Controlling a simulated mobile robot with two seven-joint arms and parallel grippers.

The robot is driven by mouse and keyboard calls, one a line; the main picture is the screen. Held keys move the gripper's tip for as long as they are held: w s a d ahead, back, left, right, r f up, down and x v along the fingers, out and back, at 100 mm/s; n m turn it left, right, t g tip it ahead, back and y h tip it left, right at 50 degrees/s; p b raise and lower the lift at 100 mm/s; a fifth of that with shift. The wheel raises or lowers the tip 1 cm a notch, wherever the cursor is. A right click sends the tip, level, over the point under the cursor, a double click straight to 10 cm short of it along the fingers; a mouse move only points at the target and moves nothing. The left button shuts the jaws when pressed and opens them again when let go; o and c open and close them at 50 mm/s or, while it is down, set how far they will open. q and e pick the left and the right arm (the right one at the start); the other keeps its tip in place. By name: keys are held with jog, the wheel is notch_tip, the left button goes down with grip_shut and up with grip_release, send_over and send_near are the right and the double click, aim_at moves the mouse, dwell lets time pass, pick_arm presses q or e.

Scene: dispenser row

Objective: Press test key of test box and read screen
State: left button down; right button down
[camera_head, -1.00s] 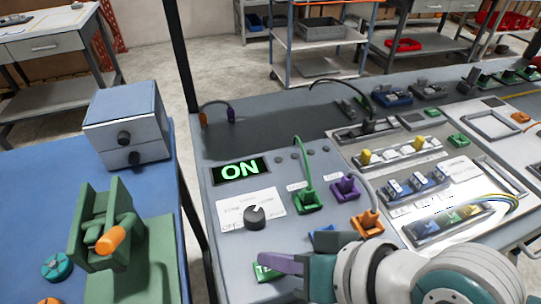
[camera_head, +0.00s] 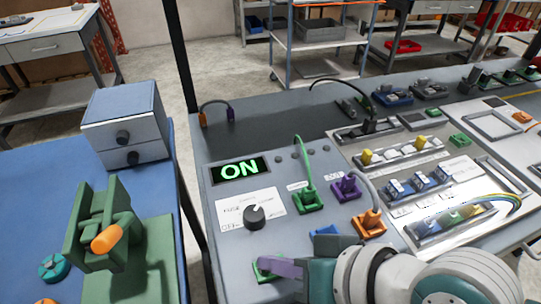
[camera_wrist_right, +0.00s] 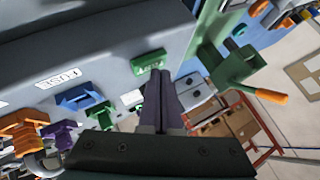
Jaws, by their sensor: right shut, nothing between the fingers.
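The test box (camera_head: 228,234) is a grey panel with a dark screen (camera_head: 240,169) lit with "ON" in green letters. A black knob (camera_head: 254,217) points up and right on a white label plate. A small green key-like part (camera_head: 262,272) sits at the panel's front edge; it also shows in the wrist view (camera_wrist_right: 148,61). My right gripper (camera_head: 273,266) is shut and empty, with its dark purple fingertips right at the green part; contact cannot be told. The right gripper also fills the lower wrist view (camera_wrist_right: 158,82). My left gripper is out of view.
Green (camera_head: 308,201), purple (camera_head: 346,190) and orange (camera_head: 370,224) plugs with cables stand on the panel. At left, a blue bench holds a grey box (camera_head: 126,125) and a green fixture with an orange handle (camera_head: 107,239).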

jog(key=shift+f, duration=0.4)
jog(key=shift+r, duration=0.15)
dwell(0.4)
jog(key=shift+r+p, duration=0.7)
jog(key=shift+r, duration=0.1)
notch_tip(320, 180, up, 5)
jog(key=p, duration=0.5)
jog(key=shift+r, duration=0.1)
dwell(0.4)
